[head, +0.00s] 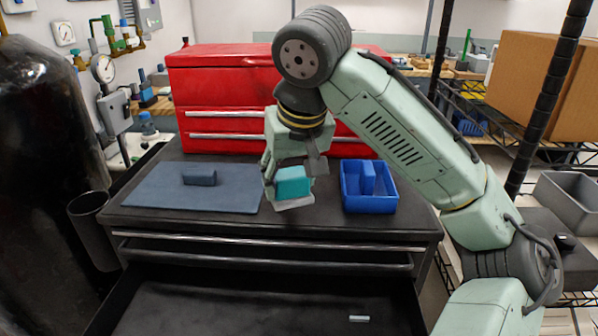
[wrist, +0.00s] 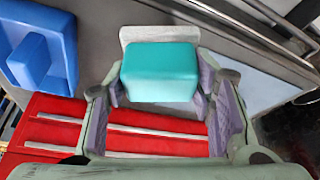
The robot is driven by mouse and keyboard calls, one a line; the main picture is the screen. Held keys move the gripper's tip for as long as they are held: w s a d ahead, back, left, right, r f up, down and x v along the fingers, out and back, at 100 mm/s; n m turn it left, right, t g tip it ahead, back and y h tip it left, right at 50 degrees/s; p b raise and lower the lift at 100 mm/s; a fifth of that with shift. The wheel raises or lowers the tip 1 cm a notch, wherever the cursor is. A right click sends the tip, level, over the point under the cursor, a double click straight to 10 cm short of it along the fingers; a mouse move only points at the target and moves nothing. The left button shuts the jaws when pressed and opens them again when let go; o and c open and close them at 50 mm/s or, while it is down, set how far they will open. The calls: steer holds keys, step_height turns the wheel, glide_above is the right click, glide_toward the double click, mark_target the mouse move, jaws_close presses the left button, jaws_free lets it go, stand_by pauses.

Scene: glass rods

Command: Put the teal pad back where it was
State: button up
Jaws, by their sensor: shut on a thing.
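The teal pad (head: 292,182) is a rounded block between the fingers of my gripper (head: 290,186), over the black cabinet top between the mat and the blue tray. In the wrist view the teal pad (wrist: 160,72) sits between both fingers, which close on its sides. A light grey flat piece (head: 295,204) shows just under the pad, and also in the wrist view (wrist: 158,34). I cannot tell whether the pad touches it. The gripper hides part of the pad's far side.
A blue-grey mat (head: 150,193) with a dark blue block (head: 199,177) lies left. A blue tray (head: 369,207) with a blue block in it stands right. A red tool chest (head: 215,90) closes off the back. An open drawer (head: 220,308) is below in front.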

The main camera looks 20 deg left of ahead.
steer(key=w, duration=0.2)
steer(key=w+a+p, duration=0.1)
steer(key=w, duration=0.4)
steer(key=shift+w+a+f+p, duration=0.35)
steer(key=shift+f+p, duration=0.35)
steer(key=shift+f, duration=1.45)
steer(key=shift+f, duration=0.15)
steer(key=o, duration=1.1)
steer(key=b+v, duration=0.1)
steer(key=v, duration=1.1)
